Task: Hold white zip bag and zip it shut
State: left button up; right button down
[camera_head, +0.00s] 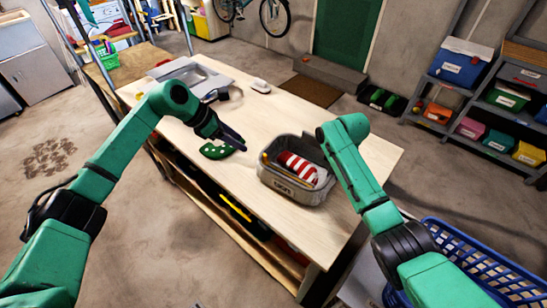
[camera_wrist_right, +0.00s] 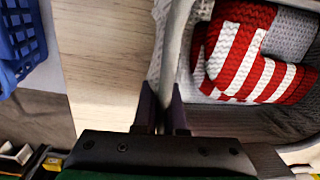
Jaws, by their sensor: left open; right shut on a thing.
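An open-topped grey container (camera_head: 292,190) with a dark label on its front stands on the workbench; it may be the zip bag. I see no separate white bag, and no zip can be made out. A red-and-white striped knit (camera_head: 298,166) lies inside it. In the right wrist view, my right gripper (camera_wrist_right: 165,112) is shut on the container's pale edge (camera_wrist_right: 174,45), beside the knit (camera_wrist_right: 255,55). The right fingertips are not clear in the head view. My left gripper (camera_head: 234,139) is open and empty above the bench, left of the container and apart from it.
A green object (camera_head: 217,151) lies on the wooden workbench (camera_head: 222,182) below my left gripper. A metal sink tray (camera_head: 190,75) and a small white item (camera_head: 261,86) are farther back. A blue basket (camera_head: 480,262) stands at lower right. The bench right of the container is fairly clear.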

aim_at(263, 157)
pick_arm(q)
jog(key=a+f+n+t, duration=0.1)
jog(key=f+t, duration=0.1)
jog(key=f+n+t, duration=0.1)
jog(key=f+t, duration=0.1)
jog(key=f, duration=0.1)
jog(key=a+f+n+t, duration=0.1)
jog(key=f+n, duration=0.1)
jog(key=f, duration=0.1)
jog(key=shift+w+a+f+t+y, duration=0.2)
jog(key=shift+a+t+y, duration=0.1)
jog(key=shift+a+t, duration=0.1)
jog(key=s+t, duration=0.1)
jog(key=s+d+t, duration=0.1)
jog(key=s+d+n+t, duration=0.1)
jog(key=shift+s+f+h, duration=0.35)
jog(key=shift+s+h, duration=0.05)
jog(key=s+d+r+n+t+h, duration=0.2)
jog(key=s+d+r+t+h, duration=0.1)
jog(key=s, duration=0.5)
jog(key=shift+m, duration=0.3)
jog(key=x, duration=0.8)
jog(key=a+x, duration=0.1)
jog(key=x, duration=0.3)
jog(key=shift+w+d+r, duration=0.15)
jog(key=shift+w+r, duration=0.05)
jog(key=shift+w, duration=0.2)
grip_shut()
